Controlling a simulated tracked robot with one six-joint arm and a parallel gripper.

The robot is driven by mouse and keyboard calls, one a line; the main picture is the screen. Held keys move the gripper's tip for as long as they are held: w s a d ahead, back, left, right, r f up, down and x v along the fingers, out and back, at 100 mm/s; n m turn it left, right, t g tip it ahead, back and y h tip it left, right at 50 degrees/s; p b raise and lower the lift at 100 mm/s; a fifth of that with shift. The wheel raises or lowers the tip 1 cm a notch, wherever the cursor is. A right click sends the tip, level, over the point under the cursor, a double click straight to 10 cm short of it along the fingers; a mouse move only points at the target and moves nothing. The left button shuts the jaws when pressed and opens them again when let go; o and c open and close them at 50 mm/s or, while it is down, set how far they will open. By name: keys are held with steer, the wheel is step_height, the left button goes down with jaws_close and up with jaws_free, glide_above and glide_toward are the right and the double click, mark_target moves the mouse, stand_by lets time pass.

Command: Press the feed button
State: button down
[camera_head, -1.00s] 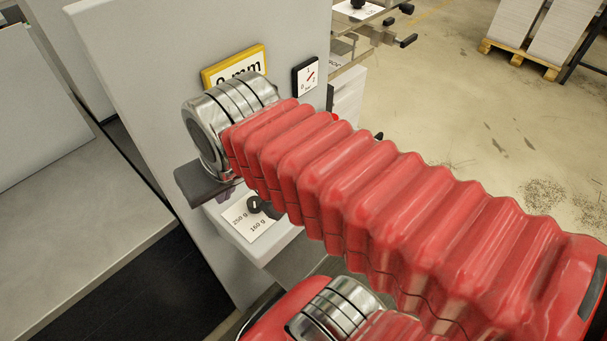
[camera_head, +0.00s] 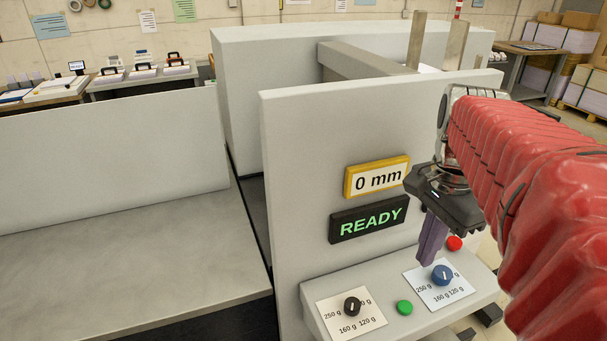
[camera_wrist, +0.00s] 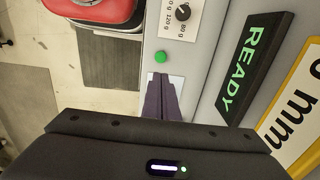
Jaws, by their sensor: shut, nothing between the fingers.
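A green button (camera_head: 404,307) sits on the sloping grey control shelf (camera_head: 375,325), between two dials. It also shows in the wrist view (camera_wrist: 159,57), uncovered, just beyond my fingertips. A red button (camera_head: 454,243) sits further back on the shelf, partly beside my fingers. No button carries a readable label. My gripper (camera_head: 428,260) points down with its purple fingers together and empty, near the blue dial and to the right of and behind the green button in the head view. In the wrist view, the fingers (camera_wrist: 160,80) lie over a white card and hide most of it.
A black dial (camera_head: 352,306) and a blue dial (camera_head: 442,275) stand on white cards beside the green button. Above them, a black READY display (camera_head: 368,222) and a yellow-framed 0 mm sign (camera_head: 377,177) stick to the upright panel. A grey table (camera_head: 130,260) extends left.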

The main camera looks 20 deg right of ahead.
mark_target(407, 307)
step_height(407, 307, down, 14)
steer(key=shift+f, duration=0.1)
stand_by(0.9)
steer(key=shift+s+a+f, duration=0.15)
steer(key=shift+f, duration=0.95)
step_height(407, 307, up, 15)
steer(key=shift+w, duration=0.25)
stand_by(0.3)
